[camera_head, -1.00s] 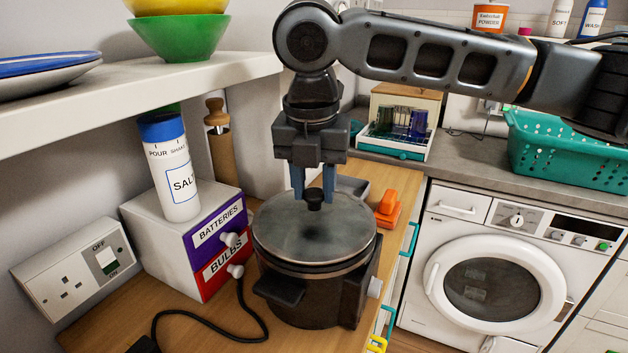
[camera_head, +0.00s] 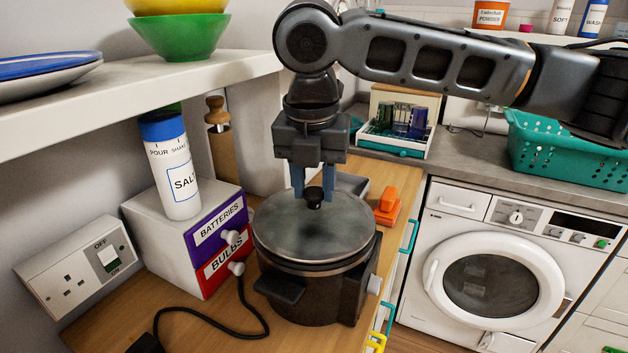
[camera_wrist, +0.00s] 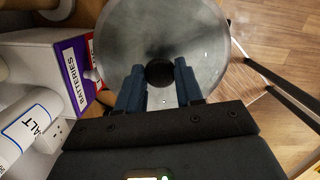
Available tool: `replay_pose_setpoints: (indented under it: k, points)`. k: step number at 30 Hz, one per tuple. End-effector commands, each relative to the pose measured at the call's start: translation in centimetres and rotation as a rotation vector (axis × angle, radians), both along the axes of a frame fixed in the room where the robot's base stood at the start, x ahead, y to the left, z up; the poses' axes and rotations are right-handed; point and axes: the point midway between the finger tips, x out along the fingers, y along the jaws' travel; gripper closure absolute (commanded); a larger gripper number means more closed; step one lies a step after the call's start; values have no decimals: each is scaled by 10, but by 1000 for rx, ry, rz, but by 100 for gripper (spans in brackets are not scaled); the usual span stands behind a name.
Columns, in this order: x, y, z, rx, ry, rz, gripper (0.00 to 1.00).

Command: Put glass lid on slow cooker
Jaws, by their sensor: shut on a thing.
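The glass lid (camera_head: 290,231) is a round grey see-through disc with a black knob (camera_head: 314,197). It lies over the mouth of the dark slow cooker (camera_head: 318,303), lined up with its rim. I cannot tell whether a thin gap is left between them. My gripper (camera_head: 313,194) points straight down, shut on the lid's knob. In the wrist view, the knob (camera_wrist: 159,73) sits between the two blue fingertips (camera_wrist: 160,76), and the lid (camera_wrist: 160,30) hides the pot below.
A white drawer box (camera_head: 173,238) with a salt container (camera_head: 173,175) stands close left of the cooker. An orange object (camera_head: 388,206) lies to the right. A shelf (camera_head: 130,95) with bowls overhangs at the left. A black cable (camera_head: 215,327) runs across the counter.

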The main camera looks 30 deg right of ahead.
Motion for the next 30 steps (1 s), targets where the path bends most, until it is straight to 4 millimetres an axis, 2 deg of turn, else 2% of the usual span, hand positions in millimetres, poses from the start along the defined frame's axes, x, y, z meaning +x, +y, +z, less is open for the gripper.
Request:
replay_pose_setpoints:
  k: [5, 6, 12, 15, 19, 27, 30]
  points:
    - [0, 0, 1, -1, -1, 0, 100]
    - [0, 0, 1, -1, -1, 0, 60]
    - [0, 0, 0, -1, -1, 0, 41]
    - [0, 0, 0, 0, 0, 0, 34]
    - [0, 0, 0, 0, 0, 0, 34]
    - [0, 0, 0, -1, 1, 0, 9]
    - [0, 0, 0, -1, 1, 0, 9]
